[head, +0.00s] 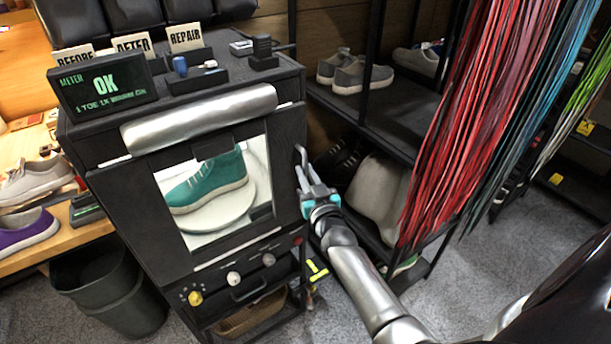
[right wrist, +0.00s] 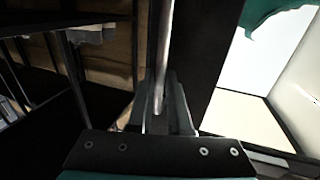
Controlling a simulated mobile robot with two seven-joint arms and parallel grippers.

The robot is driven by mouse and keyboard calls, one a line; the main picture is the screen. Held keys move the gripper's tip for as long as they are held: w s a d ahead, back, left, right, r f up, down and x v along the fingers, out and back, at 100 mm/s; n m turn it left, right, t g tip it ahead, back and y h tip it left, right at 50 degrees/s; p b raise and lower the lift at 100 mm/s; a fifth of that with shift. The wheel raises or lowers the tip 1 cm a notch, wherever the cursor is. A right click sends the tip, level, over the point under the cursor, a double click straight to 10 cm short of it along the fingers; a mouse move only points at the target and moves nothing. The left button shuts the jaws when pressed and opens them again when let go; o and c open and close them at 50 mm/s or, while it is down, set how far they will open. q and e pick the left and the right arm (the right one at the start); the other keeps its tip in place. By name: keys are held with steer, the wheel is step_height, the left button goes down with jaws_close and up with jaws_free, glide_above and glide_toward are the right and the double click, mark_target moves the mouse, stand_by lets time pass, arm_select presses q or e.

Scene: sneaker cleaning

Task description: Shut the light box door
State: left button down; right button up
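The light box (head: 140,205) is a dark cabinet with a front window. Its door (head: 288,190) appears to lie near the box front; I cannot tell whether it is fully shut. Through the window, a teal sneaker (head: 208,182) sits on a white round stand (head: 222,212). A silver vertical handle (head: 299,151) is at the door's right edge. My right gripper (head: 306,176) is at this handle. In the right wrist view its fingers (right wrist: 160,112) close around the silver bar (right wrist: 163,45). My left gripper is not in view.
A meter display (head: 103,86) and small signs (head: 185,37) stand on top of the box. A dark bin (head: 110,290) is at the left. A shelf with shoes (head: 357,73) and hanging laces (head: 480,110) are at the right. Carpet (head: 470,285) is clear at lower right.

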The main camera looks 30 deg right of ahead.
steer(key=o, duration=0.3)
steer(key=shift+w, duration=0.2)
steer(key=shift+o, duration=0.6)
steer(key=shift+s, duration=0.15)
steer(key=p+v, duration=0.1)
steer(key=v, duration=1.4)
steer(key=shift+p, duration=0.3)
steer(key=shift+s+f, duration=0.1)
steer(key=s+a+f+n+g+y+b, duration=0.1)
steer(key=s+a+f+g+y+b, duration=0.2)
steer(key=f, duration=0.8)
steer(key=s+a+f+n+g, duration=0.1)
steer(key=s+a+f+g, duration=0.3)
steer(key=f, duration=0.6)
steer(key=s+a+f+n+g+y+b, duration=0.15)
steer(key=s+f, duration=0.25)
steer(key=f, duration=0.7)
steer(key=s+f+n+g+b, duration=0.1)
steer(key=s+f+g, duration=0.3)
steer(key=s+f, duration=0.3)
steer(key=s+f+g+b, duration=0.2)
steer(key=s+f+g, duration=0.2)
steer(key=s, duration=1.2)
step_height(320, 180, down, 4)
steer(key=shift+a+r+n, duration=0.1)
steer(key=shift+a+n, duration=0.25)
